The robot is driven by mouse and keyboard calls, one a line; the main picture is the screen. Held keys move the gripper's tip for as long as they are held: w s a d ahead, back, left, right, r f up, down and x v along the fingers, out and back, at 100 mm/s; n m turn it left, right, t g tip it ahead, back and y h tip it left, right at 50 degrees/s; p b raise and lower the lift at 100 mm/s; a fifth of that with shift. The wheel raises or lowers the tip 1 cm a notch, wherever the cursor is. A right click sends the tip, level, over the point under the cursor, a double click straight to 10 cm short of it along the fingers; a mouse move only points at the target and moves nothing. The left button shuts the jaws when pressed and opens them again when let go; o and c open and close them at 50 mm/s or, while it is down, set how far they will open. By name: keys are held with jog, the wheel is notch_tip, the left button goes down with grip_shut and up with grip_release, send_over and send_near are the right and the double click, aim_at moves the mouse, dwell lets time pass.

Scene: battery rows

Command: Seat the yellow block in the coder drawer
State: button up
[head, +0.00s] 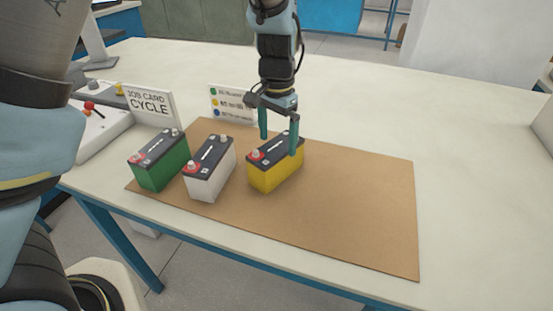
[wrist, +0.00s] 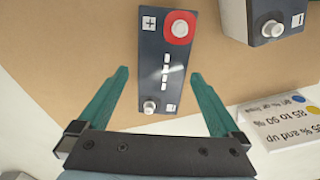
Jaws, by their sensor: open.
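The yellow block (head: 275,177) is a battery with a dark top and a red-ringed terminal. It stands upright on the brown mat (head: 350,215), rightmost of three batteries. In the wrist view its dark top (wrist: 166,65) lies ahead of and between the fingers. My gripper (head: 279,146) is open above and around the battery's upper part, with one finger on either side. In the wrist view my gripper (wrist: 160,85) shows gaps beside the battery top; I cannot tell any contact. No coder drawer can be made out in either view.
A white battery (head: 209,172) and a green battery (head: 160,162) stand to the left. A "JOB CARD CYCLE" sign (head: 149,104) and a colour-dot card (head: 231,104) stand behind. A white device with a red knob (head: 90,107) is at the far left. The mat's right side is clear.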

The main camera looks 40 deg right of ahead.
aim_at(277, 147)
jog(key=shift+w+f+p, duration=0.1)
jog(key=shift+f+p, duration=0.5)
jog(key=shift+f, duration=1.6)
jog(key=shift+r, duration=0.1)
grip_shut()
